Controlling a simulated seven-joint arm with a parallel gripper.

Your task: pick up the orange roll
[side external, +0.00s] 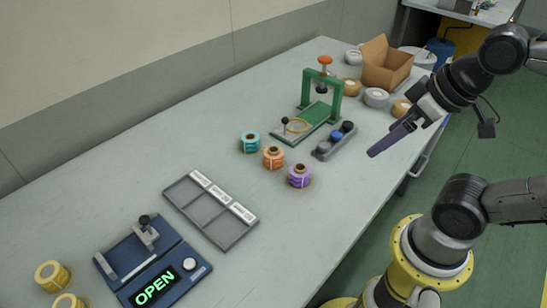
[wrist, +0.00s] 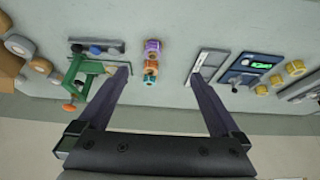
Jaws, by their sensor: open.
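The orange roll (side external: 273,159) stands on the table between the teal roll (side external: 250,142) and the purple roll (side external: 299,176), with small gaps on both sides. In the wrist view the orange roll (wrist: 151,67) shows between my two fingers, in a column with the purple roll (wrist: 152,45) and the teal roll (wrist: 150,82). My gripper (side external: 374,152) is raised to the right of the rolls, apart from them. In the wrist view my gripper (wrist: 160,72) is open, its fingers wide apart with nothing held.
A green press (side external: 322,110) and a grey block with knobs (side external: 334,141) stand near the rolls. A grey labelled tray (side external: 211,209) and a blue device reading OPEN (side external: 153,262) lie at the left. A cardboard box (side external: 386,68) stands at the back. Bare table surrounds the rolls' front side.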

